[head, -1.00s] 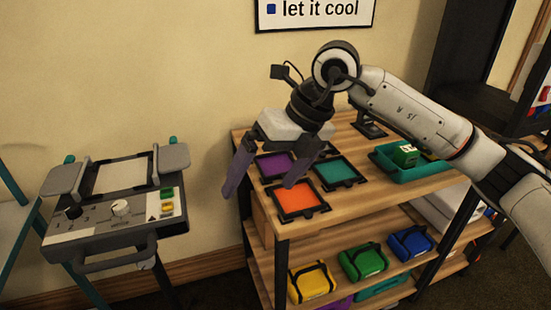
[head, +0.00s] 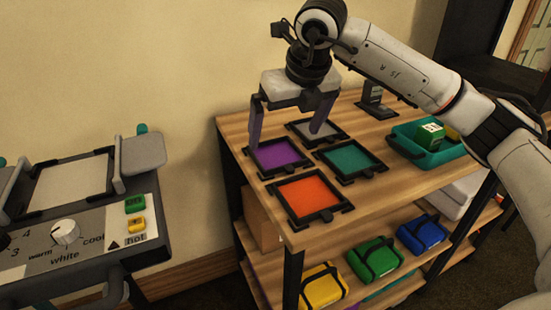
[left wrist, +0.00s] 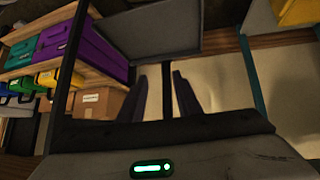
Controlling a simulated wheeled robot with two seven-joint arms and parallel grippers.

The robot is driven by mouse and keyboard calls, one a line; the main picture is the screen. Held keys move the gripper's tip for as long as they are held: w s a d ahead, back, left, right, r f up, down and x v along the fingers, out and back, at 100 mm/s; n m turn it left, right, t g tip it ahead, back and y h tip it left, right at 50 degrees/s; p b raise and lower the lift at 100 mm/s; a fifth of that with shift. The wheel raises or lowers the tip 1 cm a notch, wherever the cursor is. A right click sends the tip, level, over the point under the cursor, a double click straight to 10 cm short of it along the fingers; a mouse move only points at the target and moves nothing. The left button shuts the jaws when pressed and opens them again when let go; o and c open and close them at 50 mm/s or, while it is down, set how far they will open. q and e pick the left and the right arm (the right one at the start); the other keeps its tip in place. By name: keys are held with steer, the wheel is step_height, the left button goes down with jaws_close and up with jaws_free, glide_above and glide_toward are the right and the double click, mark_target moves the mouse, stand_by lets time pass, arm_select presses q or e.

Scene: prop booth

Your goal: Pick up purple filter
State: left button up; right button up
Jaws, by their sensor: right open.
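The purple filter (head: 278,154) lies flat in a black frame on the wooden shelf top, at its left back. My right gripper (head: 286,138) is open and points down above the back part of this filter. One finger is at its left back edge, the other at its right, near the grey filter. I cannot tell whether the fingers touch the frame. Nothing is between them. My left gripper (left wrist: 163,95) shows only in the left wrist view, its two dark fingers apart, with a dark post visible between them.
Close by lie a grey filter (head: 318,132), a teal filter (head: 350,160) and an orange filter (head: 307,197). A teal tray (head: 408,145) with blocks stands to the right. A control panel (head: 90,225) stands at the left. Coloured bags, including a green one (head: 375,257), fill the lower shelf.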

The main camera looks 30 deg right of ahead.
mark_target(276, 155)
steer(key=shift+w+x, duration=0.1)
steer(key=shift+x, duration=1.7)
steer(key=shift+w+x, duration=0.15)
steer(key=shift+x, duration=1.65)
steer(key=shift+r, duration=0.15)
steer(key=c, duration=0.9)
